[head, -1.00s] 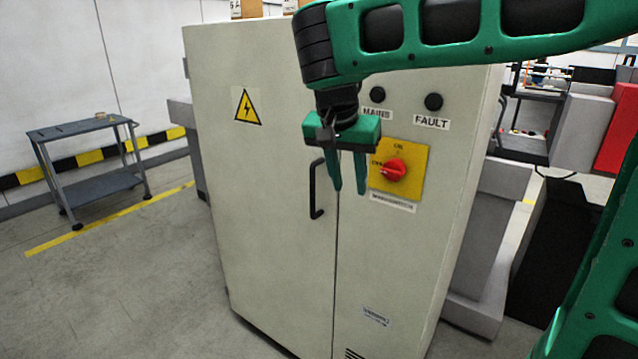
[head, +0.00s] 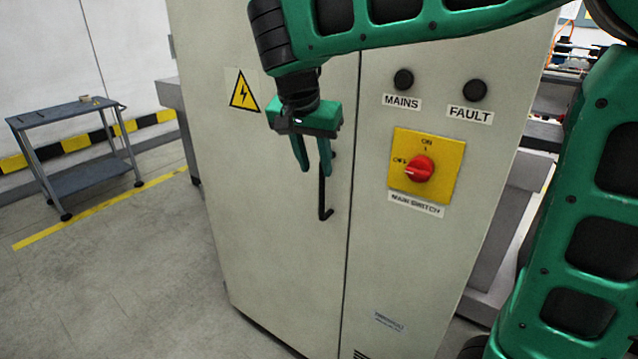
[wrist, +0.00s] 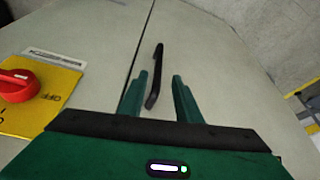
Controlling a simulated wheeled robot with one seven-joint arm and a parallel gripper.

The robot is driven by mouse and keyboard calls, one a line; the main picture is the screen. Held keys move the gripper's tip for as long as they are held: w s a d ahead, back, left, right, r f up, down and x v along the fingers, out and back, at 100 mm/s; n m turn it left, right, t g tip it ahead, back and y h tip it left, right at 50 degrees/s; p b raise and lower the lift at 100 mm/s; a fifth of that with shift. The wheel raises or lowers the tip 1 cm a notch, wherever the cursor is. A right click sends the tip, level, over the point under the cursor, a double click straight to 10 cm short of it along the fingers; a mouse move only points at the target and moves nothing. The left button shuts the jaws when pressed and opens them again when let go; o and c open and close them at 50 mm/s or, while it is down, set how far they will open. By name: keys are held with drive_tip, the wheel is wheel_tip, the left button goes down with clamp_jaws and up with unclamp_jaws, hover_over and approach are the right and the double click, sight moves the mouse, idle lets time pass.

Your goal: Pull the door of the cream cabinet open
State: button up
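The cream cabinet (head: 400,270) stands upright before me. Its door (head: 265,230) is the left panel, with a yellow lightning sign, and it looks shut along the seam. The black bar handle (head: 323,200) is upright near the door's right edge; my gripper hides part of its top. My gripper (head: 315,168) is open, fingers pointing down in the head view, in front of the handle's upper part. In the wrist view the handle (wrist: 155,78) shows between the two open fingers (wrist: 162,85), nearer the left one. I cannot tell whether they touch it.
A red main switch (head: 420,168) on a yellow plate and two black knobs sit on the panel right of the seam. A grey cart (head: 75,150) stands at the left wall. The floor (head: 130,280) between cart and cabinet is clear.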

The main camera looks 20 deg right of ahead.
sight(320, 177)
drive_tip(key=x, duration=0.8)
drive_tip(key=shift+d+r, duration=0.15)
drive_tip(key=shift+d, duration=0.1)
clamp_jaws()
